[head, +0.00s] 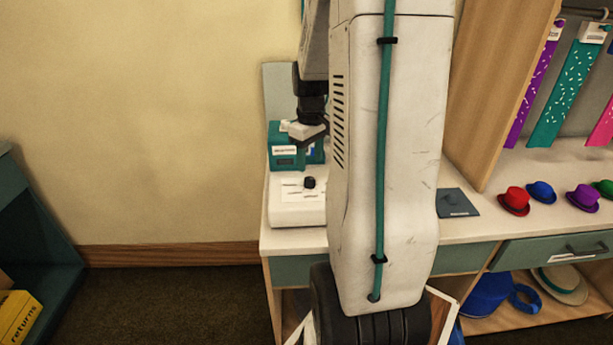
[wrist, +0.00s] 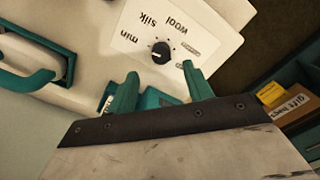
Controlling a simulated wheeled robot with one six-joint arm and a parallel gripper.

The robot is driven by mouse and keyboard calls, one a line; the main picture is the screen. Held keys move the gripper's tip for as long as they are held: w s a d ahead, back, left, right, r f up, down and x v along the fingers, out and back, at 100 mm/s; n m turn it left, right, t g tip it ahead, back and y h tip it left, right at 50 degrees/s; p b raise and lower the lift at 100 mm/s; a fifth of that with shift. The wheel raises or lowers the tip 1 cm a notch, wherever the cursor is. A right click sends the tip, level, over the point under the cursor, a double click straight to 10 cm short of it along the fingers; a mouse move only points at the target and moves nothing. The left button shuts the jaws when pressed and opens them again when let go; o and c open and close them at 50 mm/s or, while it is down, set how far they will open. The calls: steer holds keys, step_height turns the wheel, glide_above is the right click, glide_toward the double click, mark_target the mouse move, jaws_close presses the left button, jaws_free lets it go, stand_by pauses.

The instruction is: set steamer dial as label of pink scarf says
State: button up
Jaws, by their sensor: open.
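The white steamer (head: 290,213) stands at the counter's left end, with a black dial (head: 309,182) on its pale panel. In the wrist view the dial (wrist: 161,53) shows upside down with the words min, silk and wool around it; other marks and its exact setting are too small to tell. My gripper (wrist: 160,82) is open and empty, its two teal fingers near the dial, apart from it. In the head view my arm hides part of the steamer. A pink scarf (head: 603,128) hangs at the right edge, cut off; its label cannot be read.
Purple (head: 528,97) and teal (head: 567,88) scarves hang beside it, the purple one's label partly readable. Small hats, including a red one (head: 515,201), stand on the counter. A dark plate (head: 457,202) lies left of them. A yellow returns box (head: 19,317) is at lower left.

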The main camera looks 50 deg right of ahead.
mark_target(310, 179)
step_height(310, 179, down, 6)
steer(key=shift+f, duration=0.2)
steer(key=shift+a, duration=0.1)
steer(key=c, duration=1)
steer(key=shift+a, duration=0.1)
